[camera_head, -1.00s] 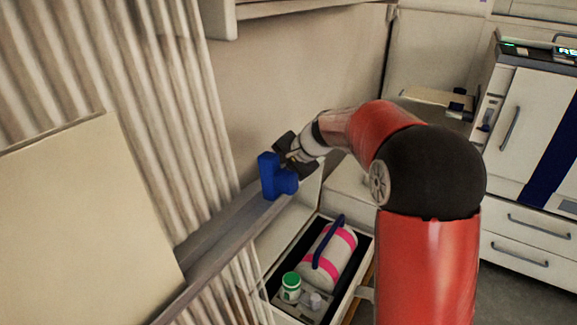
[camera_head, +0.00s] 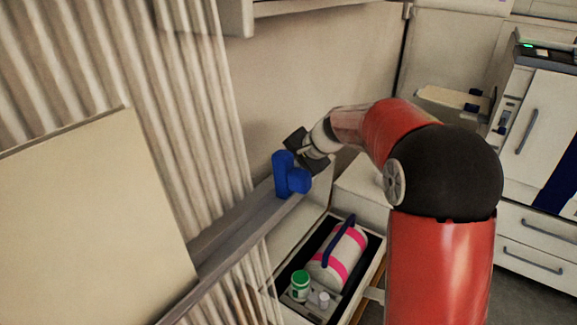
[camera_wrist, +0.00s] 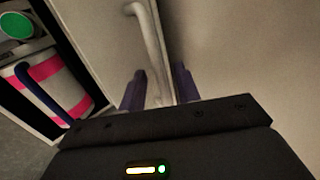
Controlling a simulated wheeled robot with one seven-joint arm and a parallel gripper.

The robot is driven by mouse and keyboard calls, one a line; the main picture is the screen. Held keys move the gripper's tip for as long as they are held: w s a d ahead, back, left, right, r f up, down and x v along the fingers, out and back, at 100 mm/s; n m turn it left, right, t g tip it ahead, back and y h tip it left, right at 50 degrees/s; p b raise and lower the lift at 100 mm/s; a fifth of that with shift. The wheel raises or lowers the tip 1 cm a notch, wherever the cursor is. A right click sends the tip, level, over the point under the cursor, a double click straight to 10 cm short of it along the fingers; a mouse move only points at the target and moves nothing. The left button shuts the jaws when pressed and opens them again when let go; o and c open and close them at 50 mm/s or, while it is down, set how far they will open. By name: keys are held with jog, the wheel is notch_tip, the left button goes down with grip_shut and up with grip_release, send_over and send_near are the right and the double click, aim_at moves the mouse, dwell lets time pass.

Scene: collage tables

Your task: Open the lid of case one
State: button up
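The case (camera_head: 372,262) stands open at the lower middle of the head view, with its dark inside showing. A pale panel, which looks like its raised lid (camera_head: 287,243), stands along its left side. In the wrist view, this lid (camera_wrist: 95,32) carries a pale curved handle (camera_wrist: 150,40). My gripper (camera_head: 291,175) has blue fingers and is at the top of the lid. In the wrist view, my gripper (camera_wrist: 160,82) is open, with the handle between its fingers and gaps showing beside it. Contact with the handle is not clear.
Inside the case are a white cylinder with pink bands (camera_head: 338,258), a green-capped bottle (camera_head: 300,285) and a small white item (camera_head: 323,299). A grey ledge (camera_head: 235,230) and corrugated curtain (camera_head: 190,90) lie left. White cabinets (camera_head: 535,130) stand right.

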jog(key=v, duration=0.7)
jog(key=shift+d+r, duration=0.15)
jog(key=shift+r, duration=0.1)
jog(key=shift+s, duration=0.1)
